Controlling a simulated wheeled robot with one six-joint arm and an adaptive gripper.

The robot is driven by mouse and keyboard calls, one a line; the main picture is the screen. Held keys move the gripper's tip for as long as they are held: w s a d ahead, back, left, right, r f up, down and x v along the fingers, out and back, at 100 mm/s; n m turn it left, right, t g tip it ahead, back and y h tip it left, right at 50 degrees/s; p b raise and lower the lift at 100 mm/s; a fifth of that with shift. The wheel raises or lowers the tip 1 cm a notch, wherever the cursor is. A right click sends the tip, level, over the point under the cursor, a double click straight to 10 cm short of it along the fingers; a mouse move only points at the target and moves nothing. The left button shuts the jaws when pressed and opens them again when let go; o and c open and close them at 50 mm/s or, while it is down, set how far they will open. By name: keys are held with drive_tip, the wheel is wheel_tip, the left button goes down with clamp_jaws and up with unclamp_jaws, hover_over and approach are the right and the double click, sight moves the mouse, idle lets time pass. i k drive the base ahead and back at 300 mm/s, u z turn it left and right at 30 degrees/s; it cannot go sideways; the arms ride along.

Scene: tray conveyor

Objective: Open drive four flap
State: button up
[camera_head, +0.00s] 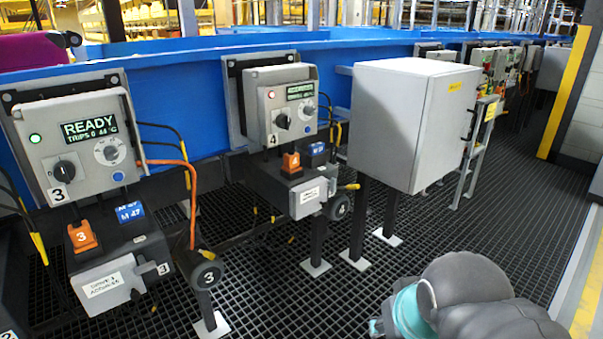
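The drive four control box (281,95) is grey, with a red light, a lit display and a black knob. Below it is a dark drive unit (272,180) with an orange block marked 4 (291,162). The drive four flap (301,204) is a small grey cover with a white label on the front of this unit; it looks closed. A black round knob marked 4 (340,206) is at its right. My gripper is not in view; only grey and teal links of my arm show at the bottom right, apart from the flap.
Drive three's box (80,150) reads READY at the left, with its own labelled flap (103,283). A large grey cabinet (405,120) on legs stands just right of drive four. Cables hang between the units. The black grating floor (290,300) is open in front.

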sight(309, 197)
drive_tip(key=k, duration=1.3)
drive_tip(key=z, duration=0.65)
drive_tip(key=i, duration=1.85)
drive_tip(key=u, duration=0.7)
